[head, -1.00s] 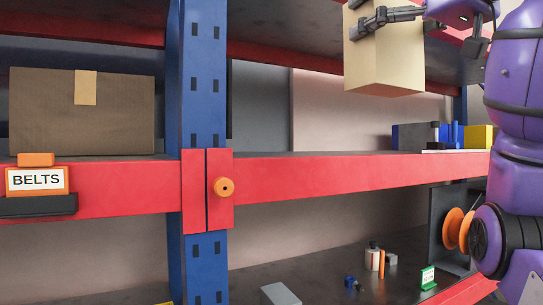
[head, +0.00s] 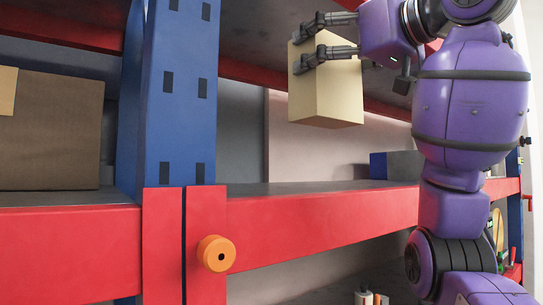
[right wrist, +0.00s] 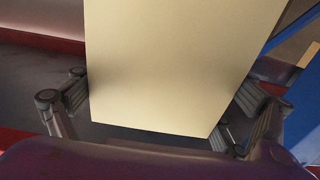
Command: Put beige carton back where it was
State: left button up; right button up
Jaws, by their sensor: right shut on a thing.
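The beige carton (head: 328,92) is upright in the head view, held in the air in front of the upper part of the middle shelf bay. My right gripper (head: 318,42) is shut on it, with its dark fingers along the carton's upper part. In the right wrist view the carton (right wrist: 180,60) fills the middle, between the fingers of my right gripper (right wrist: 160,105). The carton's underside is clear of the red-edged middle shelf (head: 330,222). My left gripper is not in view.
A blue upright (head: 165,110) with an orange knob (head: 216,253) stands left of the carton. A brown box (head: 50,135) sits on the shelf left of it. A blue and grey box (head: 395,164) stands farther right. The shelf below the carton is bare.

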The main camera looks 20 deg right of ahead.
aim_at(318, 120)
jog(key=w+a+f, duration=0.7)
jog(key=w+f, duration=0.2)
jog(key=f, duration=0.2)
jog(key=shift+w+f, duration=0.2)
jog(key=shift+f, duration=0.2)
jog(key=o, duration=1.8)
jog(key=shift+f, duration=0.2)
jog(key=shift+c, duration=0.2)
jog(key=shift+r, duration=0.1)
jog(key=v, duration=1.2)
